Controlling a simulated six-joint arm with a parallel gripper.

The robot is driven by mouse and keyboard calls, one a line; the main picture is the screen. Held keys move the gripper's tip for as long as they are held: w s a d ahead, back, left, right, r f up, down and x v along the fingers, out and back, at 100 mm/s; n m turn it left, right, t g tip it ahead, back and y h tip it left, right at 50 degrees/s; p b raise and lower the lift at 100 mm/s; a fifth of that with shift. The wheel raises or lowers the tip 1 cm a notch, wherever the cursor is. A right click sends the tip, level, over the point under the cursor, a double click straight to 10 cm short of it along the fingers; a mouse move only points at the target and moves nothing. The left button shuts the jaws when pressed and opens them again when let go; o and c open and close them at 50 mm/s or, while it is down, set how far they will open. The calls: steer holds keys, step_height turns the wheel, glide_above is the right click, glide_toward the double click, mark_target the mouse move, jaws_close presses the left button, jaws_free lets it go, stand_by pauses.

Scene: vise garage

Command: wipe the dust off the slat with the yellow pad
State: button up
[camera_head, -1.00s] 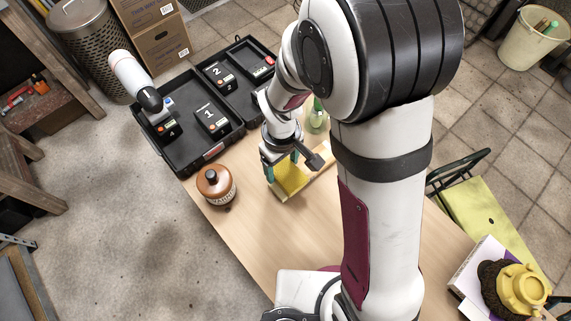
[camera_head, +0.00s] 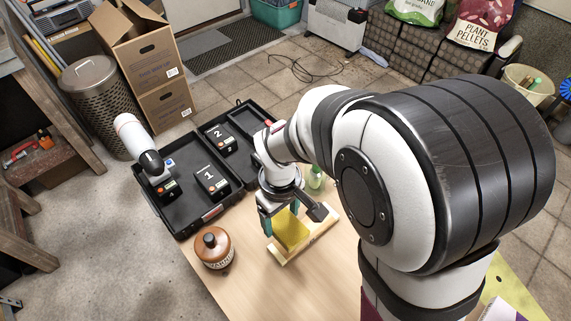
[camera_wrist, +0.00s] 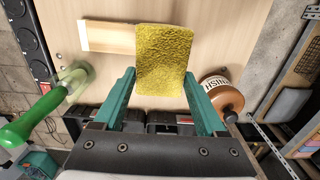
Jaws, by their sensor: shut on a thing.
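The yellow pad (camera_head: 290,230) is held upright between the fingers of my gripper (camera_head: 283,222), over the slat. In the wrist view the pad (camera_wrist: 163,60) sits between the two green fingers (camera_wrist: 162,90) and covers part of the slat. In the wrist view the slat (camera_wrist: 108,37) runs out to the left of the pad. I cannot make out dust on it, and cannot tell whether the pad touches it.
A brown varnish bottle (camera_head: 212,248) stands left of the slat. An open black case (camera_head: 180,225) with numbered battery packs lies at the back left. The wooden table (camera_head: 335,275) is clear in front.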

steer(key=shift+f, duration=0.1)
steer(key=shift+f, duration=4)
steer(key=shift+w+d+r, duration=0.25)
steer(key=shift+w+d, duration=0.05)
steer(key=shift+c, duration=0.8)
steer(key=shift+w+d+f, duration=0.2)
steer(key=shift+w+d, duration=0.8)
steer(key=shift+d, duration=0.1)
steer(key=shift+s+a, duration=1.3)
steer(key=shift+a, duration=0.1)
steer(key=shift+r, duration=3.95)
